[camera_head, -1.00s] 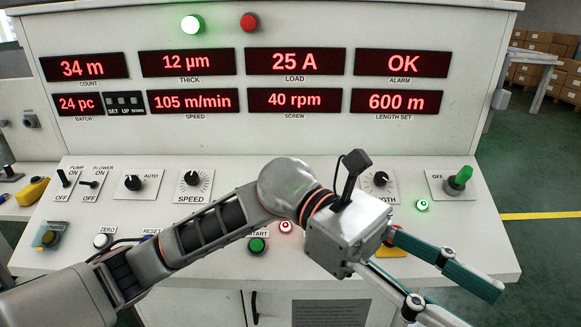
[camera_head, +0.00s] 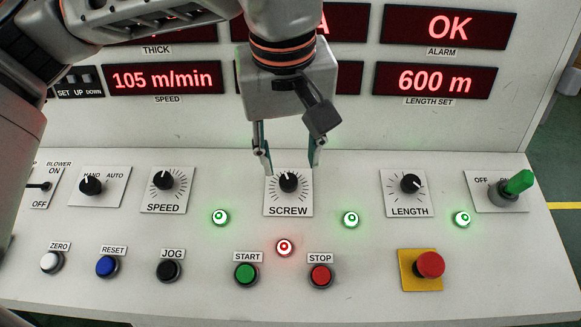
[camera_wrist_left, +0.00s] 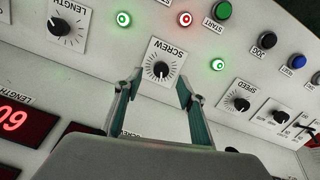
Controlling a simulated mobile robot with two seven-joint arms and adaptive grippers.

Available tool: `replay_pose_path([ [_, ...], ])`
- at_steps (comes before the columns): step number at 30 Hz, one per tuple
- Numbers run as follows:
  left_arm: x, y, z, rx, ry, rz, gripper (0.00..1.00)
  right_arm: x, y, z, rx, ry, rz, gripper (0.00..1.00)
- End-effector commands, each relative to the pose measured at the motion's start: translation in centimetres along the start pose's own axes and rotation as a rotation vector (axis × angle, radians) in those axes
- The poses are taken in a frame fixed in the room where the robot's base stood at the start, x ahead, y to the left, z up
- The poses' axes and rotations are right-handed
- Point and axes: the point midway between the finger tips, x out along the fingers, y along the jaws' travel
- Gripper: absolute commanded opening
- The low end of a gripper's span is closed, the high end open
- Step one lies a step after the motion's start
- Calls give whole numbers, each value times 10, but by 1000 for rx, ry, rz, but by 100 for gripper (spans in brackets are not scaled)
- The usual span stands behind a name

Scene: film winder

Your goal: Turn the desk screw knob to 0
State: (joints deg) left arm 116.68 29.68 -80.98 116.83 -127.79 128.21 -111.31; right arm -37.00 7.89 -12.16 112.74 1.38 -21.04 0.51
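The SCREW knob (camera_head: 288,182) is a black dial on a white plate in the middle of the sloped desk. In the left wrist view the same knob (camera_wrist_left: 160,70) shows just beyond the fingertips, with its scale around it. My left gripper (camera_head: 289,168) points down over the knob from above. Its two teal fingers are open, one on each side of the knob and apart from it. In the left wrist view the open gripper (camera_wrist_left: 160,88) has nothing between its fingers. The screw rpm display is hidden behind my left arm. My right gripper is not in view.
The SPEED knob (camera_head: 163,180) is to the left and the LENGTH knob (camera_head: 410,184) to the right. START (camera_head: 246,273) and STOP (camera_head: 320,275) buttons sit in front. A red mushroom button (camera_head: 430,264) is at front right. Lit lamps lie between the knobs.

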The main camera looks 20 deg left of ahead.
Motion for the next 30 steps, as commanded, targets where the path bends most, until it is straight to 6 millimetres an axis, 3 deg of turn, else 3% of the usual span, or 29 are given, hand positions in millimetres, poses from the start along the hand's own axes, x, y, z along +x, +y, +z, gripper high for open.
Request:
replay_pose_path([
  [5,3,-5,-8,-3,32,-15,40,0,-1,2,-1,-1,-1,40],
  [18,64,-6,-9,-3,28,-13,40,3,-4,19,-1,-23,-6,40],
  [30,73,-6,-10,-3,31,-12,40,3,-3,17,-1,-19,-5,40],
])
